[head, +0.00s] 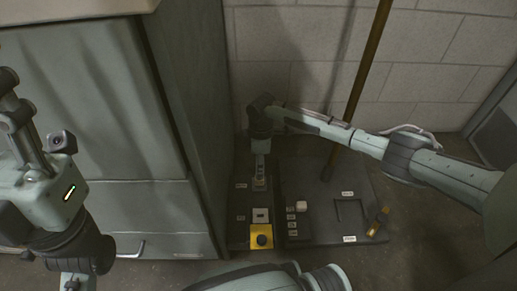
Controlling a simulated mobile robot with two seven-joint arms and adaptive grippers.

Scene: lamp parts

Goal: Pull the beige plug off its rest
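A small beige block (301,206), which looks like the plug, stands on the right dark floor panel (325,222), beside a column of small labels. My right gripper (260,182) points down over the left dark panel (238,212), to the left of and behind the beige block, apart from it. A small pale and orange part shows at its fingertips, and I cannot tell whether the fingers hold it. My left gripper (77,281) hangs at the lower left, far from the panels and partly cut off by the frame edge.
A yellow box with a black knob (261,237) sits at the front of the left panel. A yellow-and-black piece (378,222) lies at the right panel's right edge. A brown pole (366,75) stands behind. A grey-green cabinet (105,120) borders the left; a block wall (420,60) closes the back.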

